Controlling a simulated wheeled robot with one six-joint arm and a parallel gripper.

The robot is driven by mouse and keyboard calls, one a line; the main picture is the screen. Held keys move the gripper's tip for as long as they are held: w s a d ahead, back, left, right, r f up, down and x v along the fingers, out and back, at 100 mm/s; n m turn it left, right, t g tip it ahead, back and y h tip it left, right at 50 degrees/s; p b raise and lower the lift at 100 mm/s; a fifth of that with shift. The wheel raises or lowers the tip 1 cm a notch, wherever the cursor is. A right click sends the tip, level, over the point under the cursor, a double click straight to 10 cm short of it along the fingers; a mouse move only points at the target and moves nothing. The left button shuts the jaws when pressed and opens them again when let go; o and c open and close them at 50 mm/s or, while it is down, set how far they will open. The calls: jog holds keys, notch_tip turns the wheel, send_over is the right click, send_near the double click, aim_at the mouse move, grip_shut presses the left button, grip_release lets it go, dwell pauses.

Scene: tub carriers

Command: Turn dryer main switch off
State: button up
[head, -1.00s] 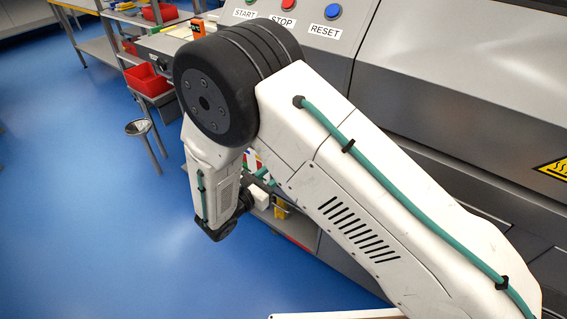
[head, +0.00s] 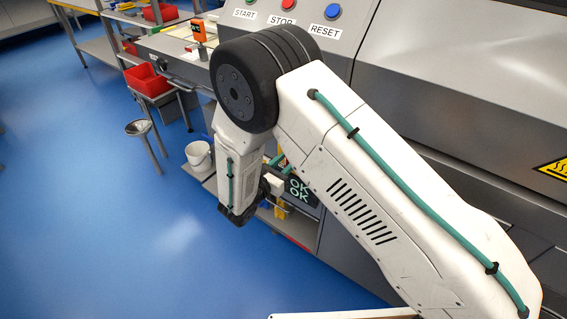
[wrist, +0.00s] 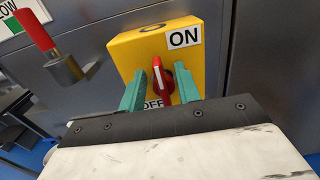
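In the wrist view, a yellow switch box (wrist: 128,48) is mounted on a grey panel. A red rotary knob (wrist: 161,80) with a white mark near its top sits on its front and stands roughly upright. An ON label (wrist: 184,38) is at the upper right of the box. An OFF label (wrist: 153,105) is below the knob, partly hidden. My gripper (wrist: 161,72) is open, with one teal finger on each side of the knob. I see gaps beside the knob but cannot tell how deep the fingers reach. In the head view my arm hides the switch.
A red-handled lever (wrist: 38,32) sticks out left of the switch box. In the head view, START, STOP and RESET buttons (head: 288,6) are on the grey machine (head: 440,75). A white bucket (head: 199,156) stands left of my arm. Blue floor (head: 90,220) is open at left.

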grip_shut()
jog(key=shift+s+d+m, duration=0.1)
jog(key=shift+m, duration=0.2)
jog(key=m, duration=0.2)
jog(key=shift+s+d+f+m, duration=0.1)
jog(key=shift+s+d+m, duration=0.1)
jog(key=shift+m, duration=0.2)
jog(key=m, duration=0.4)
jog(key=f+m, duration=0.1)
jog(key=m, duration=0.4)
jog(key=d+m, duration=0.1)
jog(key=m, duration=0.4)
jog(key=shift+s+f, duration=0.3)
jog(key=shift+f, duration=0.1)
jog(key=shift+a+m, duration=0.1)
jog(key=shift+m, duration=0.3)
